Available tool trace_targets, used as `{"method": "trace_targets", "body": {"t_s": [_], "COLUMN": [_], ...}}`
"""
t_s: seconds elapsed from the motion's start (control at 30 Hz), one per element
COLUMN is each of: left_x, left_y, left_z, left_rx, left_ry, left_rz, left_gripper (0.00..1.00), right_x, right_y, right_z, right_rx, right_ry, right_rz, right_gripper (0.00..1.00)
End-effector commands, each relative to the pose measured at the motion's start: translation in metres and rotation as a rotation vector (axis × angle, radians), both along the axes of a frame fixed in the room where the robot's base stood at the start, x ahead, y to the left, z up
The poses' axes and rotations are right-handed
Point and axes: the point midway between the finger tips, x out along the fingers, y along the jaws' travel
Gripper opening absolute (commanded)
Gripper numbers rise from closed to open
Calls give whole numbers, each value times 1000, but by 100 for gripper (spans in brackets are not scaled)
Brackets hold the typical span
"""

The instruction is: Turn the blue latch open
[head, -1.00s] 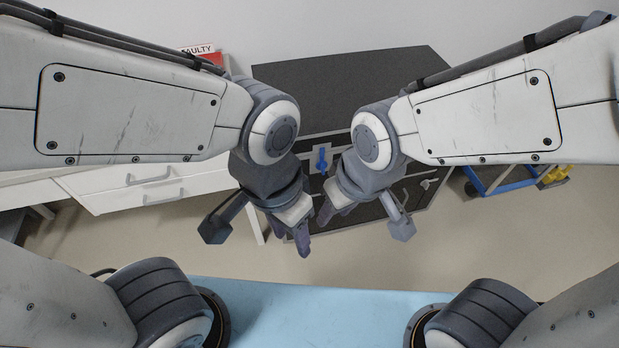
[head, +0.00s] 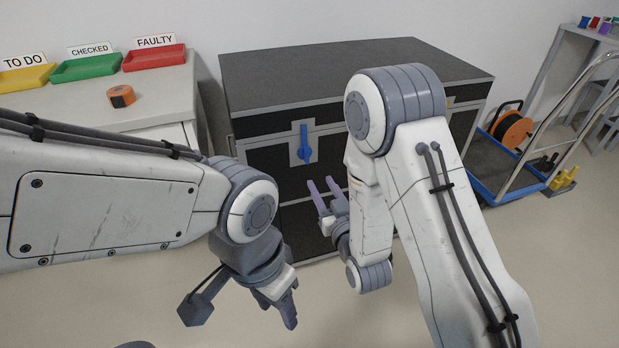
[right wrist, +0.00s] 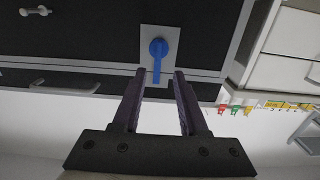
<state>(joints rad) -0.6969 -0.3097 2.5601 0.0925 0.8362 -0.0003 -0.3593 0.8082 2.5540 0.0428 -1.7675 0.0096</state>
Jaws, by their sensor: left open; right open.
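The blue latch (head: 304,143) is on a light metal plate on the front of a large black case (head: 262,165), left of the case's middle. My left gripper (head: 287,312) is open and empty, low in front of the case, pointing down.
A blue-edged trolley (head: 500,170) with an orange reel stands at right. The floor in front is clear.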

Motion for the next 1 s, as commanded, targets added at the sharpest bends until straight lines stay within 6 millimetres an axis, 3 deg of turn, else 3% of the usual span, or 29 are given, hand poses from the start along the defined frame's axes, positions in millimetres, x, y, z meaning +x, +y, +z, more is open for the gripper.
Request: {"method": "trace_targets", "body": {"t_s": [0.17, 0.3, 0.5, 0.7, 1.0], "left_x": [0, 0, 0, 0, 0], "left_y": [0, 0, 0, 0, 0], "left_z": [-14, -32, -30, -33, -34], "left_rx": [-1, -1, -1, -1, 0], "left_ry": [-1, -1, -1, -1, 0], "left_rz": [0, 0, 0, 0, 0], "left_gripper": [50, 50, 50, 50, 50], "right_x": [8, 27, 65, 90, 99], "right_y": [1, 7, 19, 27, 30], "right_z": [-4, -4, -1, -2, -1], "right_rx": [10, 11, 9, 7, 6], "right_ry": [-29, -33, -28, -25, -22], "right_rz": [-4, -3, -3, -3, -3], "right_gripper": [42, 42, 42, 42, 42]}}
